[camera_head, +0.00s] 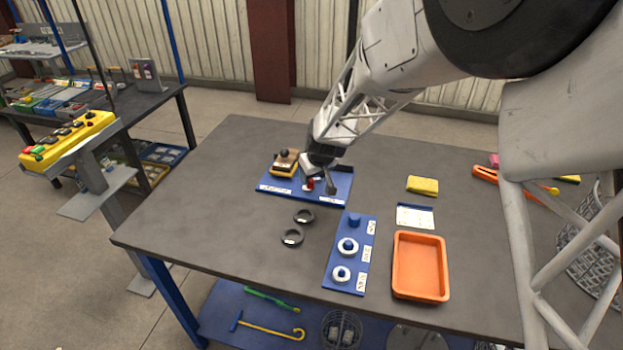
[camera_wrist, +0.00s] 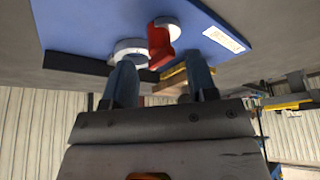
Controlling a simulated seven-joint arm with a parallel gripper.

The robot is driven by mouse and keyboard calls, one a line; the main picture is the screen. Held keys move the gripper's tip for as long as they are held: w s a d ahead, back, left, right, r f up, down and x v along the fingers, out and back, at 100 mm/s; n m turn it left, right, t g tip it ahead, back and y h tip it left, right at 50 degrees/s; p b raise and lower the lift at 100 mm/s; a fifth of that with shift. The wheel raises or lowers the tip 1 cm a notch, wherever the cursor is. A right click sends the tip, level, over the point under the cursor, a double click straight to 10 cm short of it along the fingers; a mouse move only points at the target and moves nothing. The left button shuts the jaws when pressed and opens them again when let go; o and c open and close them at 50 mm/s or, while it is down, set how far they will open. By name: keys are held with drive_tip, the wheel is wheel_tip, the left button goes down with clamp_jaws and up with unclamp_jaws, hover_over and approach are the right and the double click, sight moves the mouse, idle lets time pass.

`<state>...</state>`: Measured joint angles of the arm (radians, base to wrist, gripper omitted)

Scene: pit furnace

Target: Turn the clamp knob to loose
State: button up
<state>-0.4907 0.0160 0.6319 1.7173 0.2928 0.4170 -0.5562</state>
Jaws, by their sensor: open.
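A blue board (camera_head: 275,190) with white labels lies on the grey table and also shows in the wrist view (camera_wrist: 90,20). A small red knob-like part (camera_head: 309,183) stands on it beside pale round parts. In the wrist view the red part (camera_wrist: 159,45) appears between the fingertips, with a white round part (camera_wrist: 131,46) by the left finger. I cannot tell whether this red part is the clamp knob. My gripper (camera_head: 319,184) is open at the board, its two fingers (camera_wrist: 160,68) apart. Contact with the red part cannot be told. The gripper hides part of the board.
A yellow-brown block with a black top (camera_head: 284,162) sits on the board's left. Two black rings (camera_head: 292,237), a blue peg board (camera_head: 340,275), an orange tray (camera_head: 398,265) and a yellow block (camera_head: 422,185) lie nearby. The table's left side is clear.

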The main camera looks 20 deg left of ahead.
drive_tip(key=shift+v, duration=2.15)
drive_tip(key=shift+r, duration=0.1)
drive_tip(key=s+d+r+m+h, duration=0.1)
drive_tip(key=s+d+r, duration=0.4)
drive_tip(key=d, duration=0.3)
drive_tip(key=s+d+r+m, duration=0.2)
drive_tip(key=s+d+r, duration=0.25)
drive_tip(key=d, duration=0.25)
drive_tip(key=s+d+r+m+h, duration=0.1)
drive_tip(key=s+d+r, duration=0.4)
drive_tip(key=d, duration=0.3)
drive_tip(key=s+d+r+m, duration=0.1)
drive_tip(key=s+d+m, duration=0.1)
drive_tip(key=s+d, duration=0.5)
drive_tip(key=s+d+r+m+h, duration=0.1)
drive_tip(key=s+d+m, duration=0.2)
drive_tip(key=s+d, duration=0.5)
drive_tip(key=s, duration=0.8)
drive_tip(key=shift+r+g+h, duration=0.3)
